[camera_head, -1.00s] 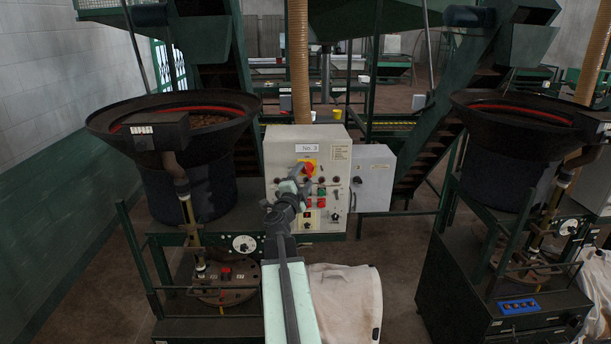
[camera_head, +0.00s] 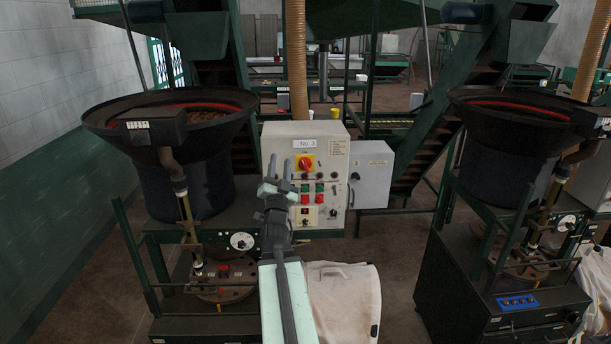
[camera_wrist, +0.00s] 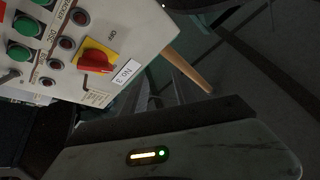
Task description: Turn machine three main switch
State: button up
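The machine three main switch (camera_head: 306,164) is a red rotary knob on a yellow plate, high on the pale control panel (camera_head: 278,138) labelled "No. 3". The wrist view, rolled over, shows the red knob (camera_wrist: 95,61) and its yellow plate near the "No. 3" label (camera_wrist: 128,72). The wrist view does not clearly show the fingertips.
Several green and red buttons sit below the switch. A grey box (camera_head: 371,174) adjoins the panel's right side. A large black bowl feeder (camera_head: 195,165) stands left, another (camera_head: 508,150) right. Floor shows between the machines.

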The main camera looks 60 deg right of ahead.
jog(key=f+n+t+y+b, duration=0.1)
jog(key=n+t, duration=0.1)
jog(key=n, duration=0.3)
jog(key=n+t+y+b, duration=0.1)
jog(key=n+y+b, duration=0.25)
jog(key=n, duration=0.55)
send_near(306, 168)
jog(key=w+d, duration=0.1)
jog(key=shift+h, duration=0.35)
jog(key=p+x, duration=0.1)
jog(key=x, duration=0.6)
jog(key=shift+w+d+r, duration=0.1)
jog(key=shift+w+r, duration=0.05)
jog(key=shift+w, duration=0.05)
grip_shut()
